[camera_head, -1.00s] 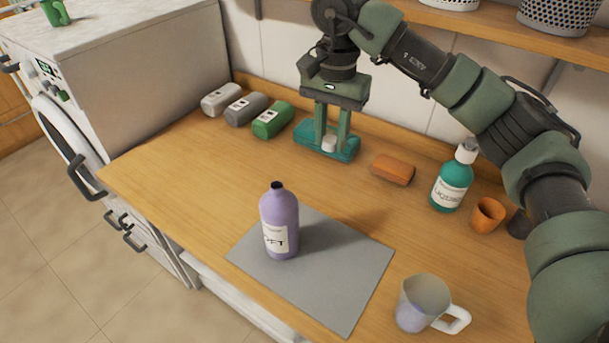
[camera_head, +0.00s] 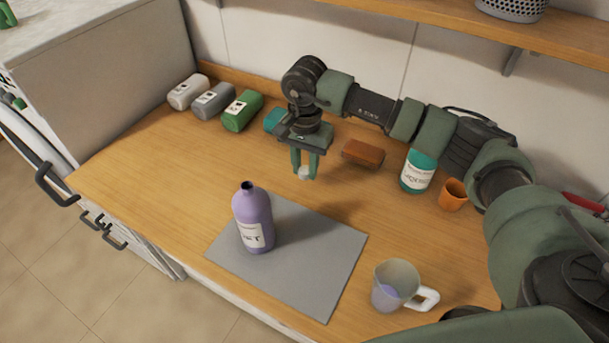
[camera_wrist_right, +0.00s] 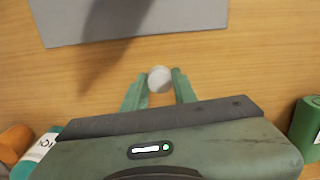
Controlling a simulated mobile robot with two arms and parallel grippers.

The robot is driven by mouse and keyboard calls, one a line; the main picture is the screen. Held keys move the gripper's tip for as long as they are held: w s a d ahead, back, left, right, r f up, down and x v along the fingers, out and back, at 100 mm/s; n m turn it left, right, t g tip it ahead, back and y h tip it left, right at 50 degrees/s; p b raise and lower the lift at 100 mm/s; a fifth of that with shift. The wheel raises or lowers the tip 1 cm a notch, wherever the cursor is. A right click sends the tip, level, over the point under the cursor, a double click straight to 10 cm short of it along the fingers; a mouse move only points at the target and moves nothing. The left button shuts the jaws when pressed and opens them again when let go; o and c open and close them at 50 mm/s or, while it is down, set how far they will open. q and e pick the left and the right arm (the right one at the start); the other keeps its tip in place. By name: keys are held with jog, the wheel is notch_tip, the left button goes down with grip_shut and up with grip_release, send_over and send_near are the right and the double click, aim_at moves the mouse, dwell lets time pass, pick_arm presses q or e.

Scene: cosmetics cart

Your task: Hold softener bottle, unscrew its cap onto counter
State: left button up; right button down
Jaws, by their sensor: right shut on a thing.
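The purple softener bottle (camera_head: 254,217) stands upright on the grey mat (camera_head: 306,268), its dark neck open with no cap on it. My right gripper (camera_head: 304,174) is behind the mat, above the wooden counter, with its fingers pointing down. It is shut on the white cap (camera_head: 304,172). The right wrist view shows the cap (camera_wrist_right: 160,79) between the two green fingertips (camera_wrist_right: 159,84), with the grey mat (camera_wrist_right: 190,16) ahead. I cannot tell whether the cap touches the counter. My left gripper is not in view.
A mug (camera_head: 394,287) with purple liquid stands right of the mat. Behind are an orange block (camera_head: 363,153), a teal bottle (camera_head: 416,171) and an orange cup (camera_head: 453,194). Grey and green packs (camera_head: 242,111) lie at the back left. The counter (camera_head: 165,175) left of the mat is clear.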

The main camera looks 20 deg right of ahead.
aim_at(305, 189)
notch_tip(305, 189, down, 4)
jog(key=shift+f+p, duration=0.25)
jog(key=shift+p, duration=0.35)
jog(key=shift+f, duration=0.35)
jog(key=shift+f+b, duration=0.2)
jog(key=shift+b, duration=0.1)
jog(key=c, duration=1.1)
grip_release()
jog(key=shift+r, duration=0.1)
